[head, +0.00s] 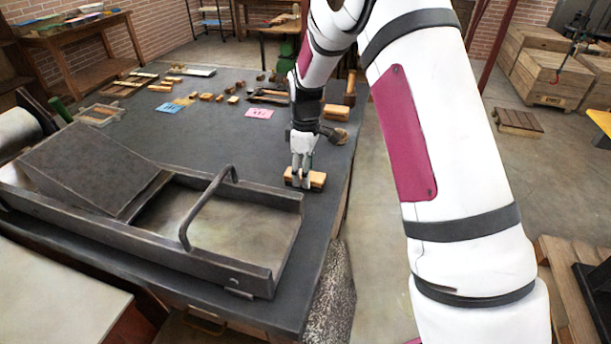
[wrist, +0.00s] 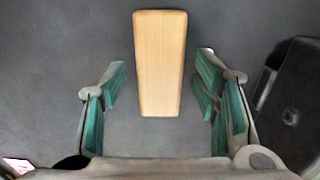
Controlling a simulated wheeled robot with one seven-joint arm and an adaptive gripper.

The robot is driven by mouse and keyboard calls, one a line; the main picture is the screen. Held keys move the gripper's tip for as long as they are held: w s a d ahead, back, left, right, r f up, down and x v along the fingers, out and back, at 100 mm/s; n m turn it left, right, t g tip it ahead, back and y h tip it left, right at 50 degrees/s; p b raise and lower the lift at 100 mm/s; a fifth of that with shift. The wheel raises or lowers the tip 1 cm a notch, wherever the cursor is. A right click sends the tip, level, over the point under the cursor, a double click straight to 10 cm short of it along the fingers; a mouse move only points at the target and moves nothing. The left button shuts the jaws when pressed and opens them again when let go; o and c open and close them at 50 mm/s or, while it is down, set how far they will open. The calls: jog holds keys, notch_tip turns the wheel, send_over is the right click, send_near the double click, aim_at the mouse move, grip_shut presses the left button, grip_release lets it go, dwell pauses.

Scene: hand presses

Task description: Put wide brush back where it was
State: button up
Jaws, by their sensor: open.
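A light wooden block-like piece, which looks like the wide brush (head: 317,179), lies on the dark table near its right edge, beside the press. In the wrist view the wooden piece (wrist: 159,62) lies lengthwise between and beyond the open fingers, with dark table visible on both sides of it. My gripper (head: 301,180) points down right at it in the head view, and its fingers cover part of the piece. In the wrist view my gripper (wrist: 160,100) is open, and its green pads stand apart from the wood. Any bristles are hidden.
A dark metal press (head: 150,250) with a raised handle fills the table's near left. Pink (head: 259,113) and blue (head: 171,108) cards, several small wooden blocks and tools lie farther back. The table's middle is clear.

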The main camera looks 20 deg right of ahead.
jog(key=s+r+m+t, duration=0.1)
jog(key=s+r, duration=0.3)
jog(key=r, duration=0.5)
jog(key=s+r+m, duration=0.2)
jog(key=s+r, duration=0.1)
jog(key=r, duration=0.7)
jog(key=s+r+m+t, duration=0.2)
jog(key=s+m, duration=0.2)
jog(key=s, duration=0.9)
jog(key=s+r+m+t, duration=0.2)
jog(key=s+r+m, duration=0.1)
jog(key=s, duration=1)
jog(key=shift+s+m+b, duration=0.25)
jog(key=shift+m+b, duration=0.2)
jog(key=shift+m, duration=0.15)
jog(key=shift+d, duration=0.1)
jog(key=shift+c, duration=0.6)
